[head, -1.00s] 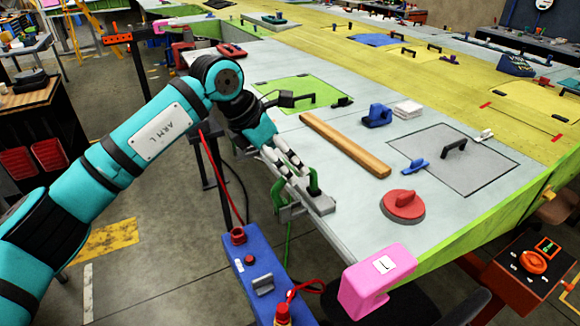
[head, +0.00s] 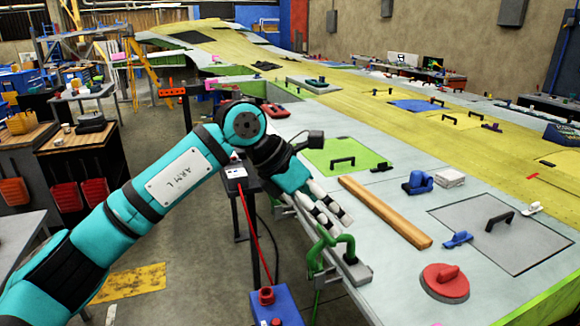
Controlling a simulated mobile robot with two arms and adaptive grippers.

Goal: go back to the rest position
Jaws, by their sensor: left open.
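My left arm, marked ARM L, reaches in from the left. Its gripper (head: 327,213) is open and sits just above a green clamp (head: 331,246) at the near edge of the wing jig (head: 395,282). I cannot tell whether the fingers touch the clamp. Nothing shows between the fingers. My right gripper is not in view.
On the jig lie a wooden bar (head: 385,211), a red round handle piece (head: 445,282), a blue tool (head: 418,182) and a grey panel with a handle (head: 500,233). A blue box (head: 275,307) stands below the edge. Workbenches (head: 85,150) stand at left.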

